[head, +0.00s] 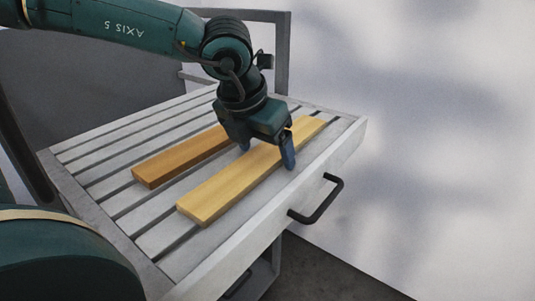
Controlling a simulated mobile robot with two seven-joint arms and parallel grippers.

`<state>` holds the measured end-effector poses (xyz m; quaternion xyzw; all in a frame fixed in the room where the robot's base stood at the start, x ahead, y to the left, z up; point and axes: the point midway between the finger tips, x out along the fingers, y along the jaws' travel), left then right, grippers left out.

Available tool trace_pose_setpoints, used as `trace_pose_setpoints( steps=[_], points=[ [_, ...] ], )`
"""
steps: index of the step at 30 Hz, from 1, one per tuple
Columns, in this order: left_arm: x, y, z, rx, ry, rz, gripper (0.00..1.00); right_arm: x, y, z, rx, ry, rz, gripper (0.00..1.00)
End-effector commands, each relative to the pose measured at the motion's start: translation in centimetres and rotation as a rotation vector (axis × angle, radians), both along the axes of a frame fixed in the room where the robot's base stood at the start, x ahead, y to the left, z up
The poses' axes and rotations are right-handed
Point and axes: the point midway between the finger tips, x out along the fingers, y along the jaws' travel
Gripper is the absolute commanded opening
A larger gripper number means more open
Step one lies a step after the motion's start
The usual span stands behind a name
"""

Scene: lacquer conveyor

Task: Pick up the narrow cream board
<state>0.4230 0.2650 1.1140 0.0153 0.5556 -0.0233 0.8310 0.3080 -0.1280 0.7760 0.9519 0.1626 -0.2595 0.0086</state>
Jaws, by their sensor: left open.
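The narrow cream board (230,188) lies flat on a grey slatted table top, along its right side. My left gripper (267,155) is open above it, pointing down. One blue-tipped finger is on the right side of the board and the other is on its left side, partly hidden behind the gripper body. I cannot tell whether the fingers touch the board. My right gripper is not in view.
An orange-brown board (180,158) lies to the left of the cream one, roughly parallel, with a gap between them. The slatted table (100,153) has a black handle (316,203) on its right side. A pale wall stands at the right.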

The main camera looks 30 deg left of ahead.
Motion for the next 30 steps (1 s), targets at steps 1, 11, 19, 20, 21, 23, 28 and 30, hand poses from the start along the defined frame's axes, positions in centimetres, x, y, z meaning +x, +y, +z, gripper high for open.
trace_pose_setpoints(
  steps=[1, 11, 19, 20, 21, 23, 28, 30],
  points=[
    [0.00, 0.00, 0.01, 0.000, 0.000, 0.000, 0.80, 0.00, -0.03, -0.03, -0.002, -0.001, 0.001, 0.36],
    [-0.01, 0.01, 0.05, 0.000, 0.000, 0.000, 0.60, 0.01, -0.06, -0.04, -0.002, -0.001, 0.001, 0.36],
    [-0.01, 0.01, 0.06, 0.000, 0.000, 0.001, 0.37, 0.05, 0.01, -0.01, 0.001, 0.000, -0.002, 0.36],
    [0.00, 0.01, 0.06, 0.000, 0.000, 0.001, 0.35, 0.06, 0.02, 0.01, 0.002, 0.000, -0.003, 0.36],
    [0.00, 0.01, 0.06, 0.000, 0.000, 0.001, 0.32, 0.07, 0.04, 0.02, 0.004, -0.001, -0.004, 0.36],
    [-0.01, 0.01, 0.07, 0.000, -0.001, 0.001, 0.27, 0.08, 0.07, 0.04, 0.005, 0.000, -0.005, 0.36],
    [0.02, 0.01, 0.13, 0.000, -0.002, 0.000, 0.25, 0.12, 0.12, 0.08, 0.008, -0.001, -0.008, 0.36],
    [0.04, 0.01, 0.20, -0.001, -0.003, 0.001, 0.25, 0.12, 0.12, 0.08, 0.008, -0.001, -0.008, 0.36]
  ],
)
